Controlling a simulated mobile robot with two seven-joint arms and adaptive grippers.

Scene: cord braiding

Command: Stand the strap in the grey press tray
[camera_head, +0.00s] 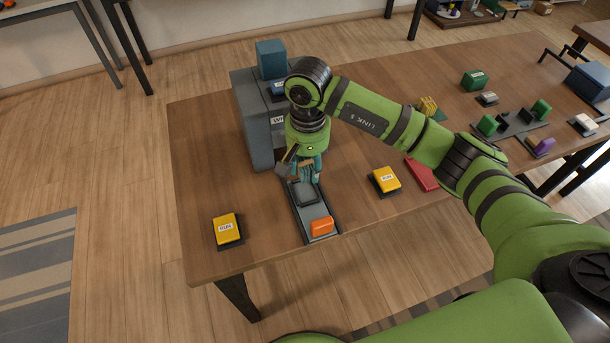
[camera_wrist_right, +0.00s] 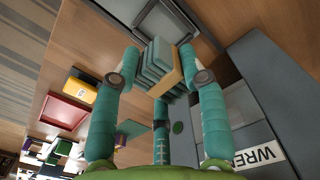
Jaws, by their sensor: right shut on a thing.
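My right gripper (camera_head: 306,176) points down over the far end of the grey press tray (camera_head: 298,212). In the right wrist view its teal fingers (camera_wrist_right: 161,82) are shut on the strap (camera_wrist_right: 156,66), a folded teal-grey bundle with a tan band. The strap is held near the tray, whose grey recess (camera_wrist_right: 160,22) shows beyond it. Whether the strap touches the tray cannot be told. An orange block (camera_head: 321,226) sits at the tray's near end. My left gripper is not in view.
A grey machine (camera_head: 254,120) stands close behind the tray. Yellow labelled blocks stand to the left (camera_head: 226,228) and right (camera_head: 385,179) of it. A red tray (camera_head: 421,174) lies further right, partly behind my arm.

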